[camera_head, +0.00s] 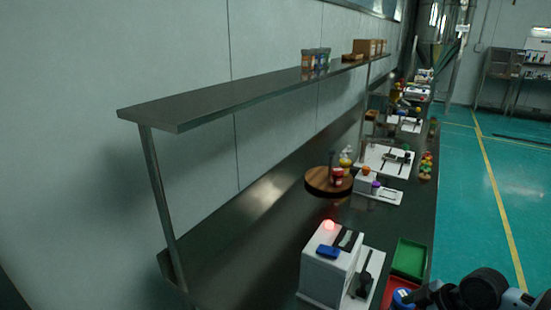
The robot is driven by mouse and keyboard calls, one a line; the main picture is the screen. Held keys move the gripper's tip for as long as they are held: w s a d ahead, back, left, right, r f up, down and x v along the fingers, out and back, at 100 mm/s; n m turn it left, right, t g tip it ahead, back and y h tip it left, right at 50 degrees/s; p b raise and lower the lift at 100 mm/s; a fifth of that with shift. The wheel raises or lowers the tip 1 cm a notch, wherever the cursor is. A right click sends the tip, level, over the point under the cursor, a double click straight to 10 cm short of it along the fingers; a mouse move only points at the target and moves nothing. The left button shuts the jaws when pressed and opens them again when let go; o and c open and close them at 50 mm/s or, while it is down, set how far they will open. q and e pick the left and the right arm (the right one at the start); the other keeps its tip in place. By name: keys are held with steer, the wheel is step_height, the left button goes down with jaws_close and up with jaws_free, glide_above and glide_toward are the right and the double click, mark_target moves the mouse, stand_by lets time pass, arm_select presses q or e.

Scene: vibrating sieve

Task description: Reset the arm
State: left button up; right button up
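A dark arm comes in at the bottom right corner. Its black end, my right gripper (424,297), is beside a round blue-topped item (403,298) at the red tray (387,301). The picture's lower edge cuts this off, and I cannot tell whether the fingers are open, shut or touching the item. My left gripper is not in view.
A white machine (322,277) with a red light and blue part stands on the dark bench. A green tray (409,257) lies to its right. A round wooden board (325,189) is farther back. A shelf (240,95) overhangs the bench. Green floor is right.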

steer(key=shift+g, duration=0.5)
steer(key=s+a+f, duration=0.2)
steer(key=a, duration=0.1)
steer(key=s+a+f, duration=0.2)
steer(key=s+a, duration=0.1)
steer(key=s+a+f, duration=0.2)
steer(key=s+a, duration=0.1)
steer(key=shift+a, duration=0.1)
steer(key=s+a+f+m, duration=0.15)
steer(key=s+a, duration=0.25)
steer(key=s, duration=0.4)
steer(key=s+d+m+h, duration=0.55)
steer(key=s+m, duration=0.35)
steer(key=s, duration=0.4)
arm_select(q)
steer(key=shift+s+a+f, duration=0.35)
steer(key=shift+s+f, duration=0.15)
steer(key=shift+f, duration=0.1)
arm_select(e)
steer(key=w+a+f+t+y, duration=0.2)
steer(key=w+f+t, duration=0.4)
steer(key=f, duration=0.3)
steer(key=shift+n+t, duration=0.45)
steer(key=shift+t, duration=0.25)
